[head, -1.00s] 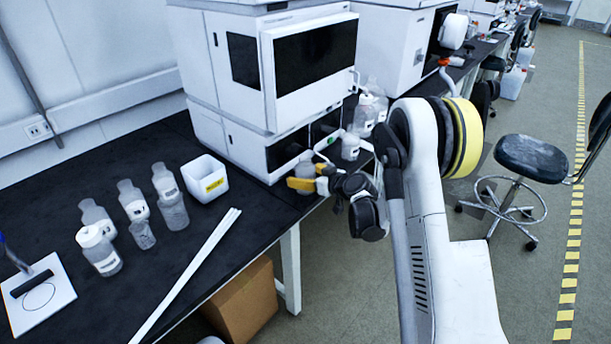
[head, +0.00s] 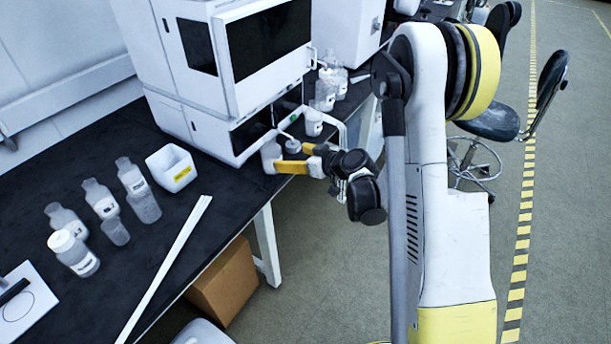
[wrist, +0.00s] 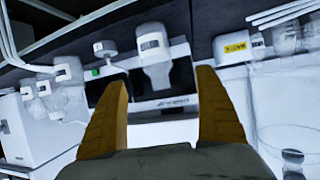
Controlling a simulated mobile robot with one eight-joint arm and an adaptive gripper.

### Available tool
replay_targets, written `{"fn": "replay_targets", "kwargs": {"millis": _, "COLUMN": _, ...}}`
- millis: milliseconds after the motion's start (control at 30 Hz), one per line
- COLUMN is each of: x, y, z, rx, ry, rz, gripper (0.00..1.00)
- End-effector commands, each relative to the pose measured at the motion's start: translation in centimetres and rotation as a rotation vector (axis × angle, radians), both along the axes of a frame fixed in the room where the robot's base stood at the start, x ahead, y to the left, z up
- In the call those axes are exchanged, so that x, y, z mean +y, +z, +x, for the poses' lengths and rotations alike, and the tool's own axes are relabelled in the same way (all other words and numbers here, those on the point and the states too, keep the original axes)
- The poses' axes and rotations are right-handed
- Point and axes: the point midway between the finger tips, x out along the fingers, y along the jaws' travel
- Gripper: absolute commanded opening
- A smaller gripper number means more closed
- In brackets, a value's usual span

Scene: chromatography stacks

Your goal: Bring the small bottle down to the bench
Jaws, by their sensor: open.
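My gripper (head: 291,158) is open, with its yellow fingers level near the bench's front edge, in front of the lower instrument. A pale, labelled bottle (wrist: 155,50) shows between and beyond the fingers in the wrist view, which looks upside down. What seems the same bottle stands just left of the fingers in the head view (head: 271,155). A smaller, squat bottle (wrist: 105,47) is beside it, and seems to show behind the fingers in the head view (head: 293,146). I cannot tell which is the task's small bottle. Nothing is visibly held.
The white instrument stack (head: 215,135) stands on the black bench (head: 185,255) behind the bottles. More bottles (head: 314,122) stand to the right. A white bin (head: 172,167), several bottles (head: 103,200) and a white rod (head: 165,270) are left. A stool (head: 490,122) stands on the floor.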

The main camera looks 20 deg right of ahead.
Motion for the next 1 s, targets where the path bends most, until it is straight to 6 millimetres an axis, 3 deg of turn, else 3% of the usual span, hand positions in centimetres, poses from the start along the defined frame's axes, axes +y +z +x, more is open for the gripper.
{"fn": "replay_targets", "kwargs": {"millis": 133, "x": 2.1, "y": 4.5, "z": -2.2, "rx": 0.1, "ry": -0.012, "rz": -0.003, "gripper": 0.82}}
{"fn": "replay_targets", "kwargs": {"millis": 267, "x": 3.8, "y": 8.3, "z": -5.7, "rx": 0.205, "ry": -0.043, "rz": -0.014, "gripper": 0.82}}
{"fn": "replay_targets", "kwargs": {"millis": 500, "x": 5.8, "y": 13.2, "z": -14.6, "rx": 0.367, "ry": -0.143, "rz": -0.049, "gripper": 0.82}}
{"fn": "replay_targets", "kwargs": {"millis": 800, "x": 5.3, "y": 15.1, "z": -26.6, "rx": 0.487, "ry": -0.317, "rz": -0.106, "gripper": 0.82}}
{"fn": "replay_targets", "kwargs": {"millis": 1000, "x": 4.2, "y": 14.8, "z": -30.8, "rx": 0.51, "ry": -0.397, "rz": -0.127, "gripper": 0.82}}
